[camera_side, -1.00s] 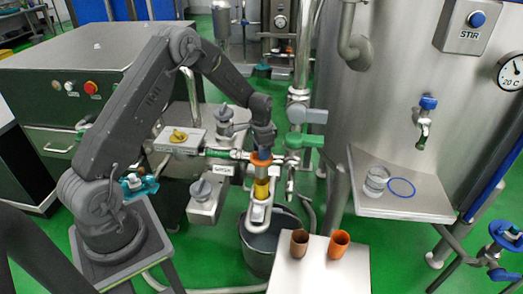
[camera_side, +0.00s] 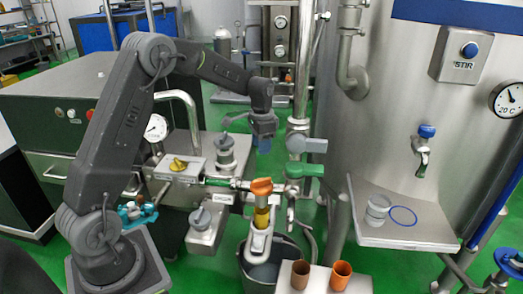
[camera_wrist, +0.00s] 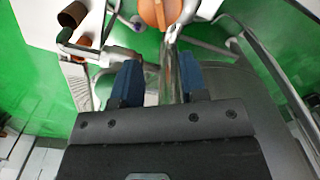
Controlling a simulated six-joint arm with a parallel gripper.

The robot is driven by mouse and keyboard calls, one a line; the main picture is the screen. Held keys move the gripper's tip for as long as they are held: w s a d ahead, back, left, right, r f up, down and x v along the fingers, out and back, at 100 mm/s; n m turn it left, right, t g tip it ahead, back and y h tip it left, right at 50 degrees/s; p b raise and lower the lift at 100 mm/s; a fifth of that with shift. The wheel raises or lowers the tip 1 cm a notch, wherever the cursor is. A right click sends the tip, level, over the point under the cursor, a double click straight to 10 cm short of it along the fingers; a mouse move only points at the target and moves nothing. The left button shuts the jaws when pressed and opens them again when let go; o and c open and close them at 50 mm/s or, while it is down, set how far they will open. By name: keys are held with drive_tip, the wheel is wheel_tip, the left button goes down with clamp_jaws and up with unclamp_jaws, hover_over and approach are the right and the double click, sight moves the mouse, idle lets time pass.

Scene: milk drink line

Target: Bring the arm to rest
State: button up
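My gripper (camera_side: 264,146) hangs in the air with its blue fingers pointing down. It is above the orange cap (camera_side: 262,187), with a clear gap between them. In the wrist view the two blue fingers of my gripper (camera_wrist: 158,85) stand apart with nothing held between them. The orange cap also shows in the wrist view (camera_wrist: 153,12), beyond the fingertips at the top edge. It sits on a yellow section (camera_side: 261,214) of the pipe.
A brown cup (camera_side: 300,275) and an orange cup (camera_side: 341,276) stand on a pale front stand. A glass beaker (camera_side: 377,210) stands on the tank's shelf (camera_side: 410,232) at right. A green-handled valve (camera_side: 305,170) and upright pipe are just right of my gripper.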

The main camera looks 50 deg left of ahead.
drive_tip(key=shift+r, duration=0.1)
drive_tip(key=s+d+r+t, duration=0.1)
drive_tip(key=s+d+r, duration=0.45)
drive_tip(key=r, duration=0.25)
drive_tip(key=s+d+r+n+t, duration=0.1)
drive_tip(key=s+d+r+t, duration=0.1)
drive_tip(key=s+d, duration=0.4)
drive_tip(key=s+d+r+n+t, duration=0.2)
drive_tip(key=s+d, duration=0.4)
drive_tip(key=s, duration=0.9)
drive_tip(key=shift+s+r+t, duration=0.3)
drive_tip(key=shift+r, duration=0.5)
idle(4.2)
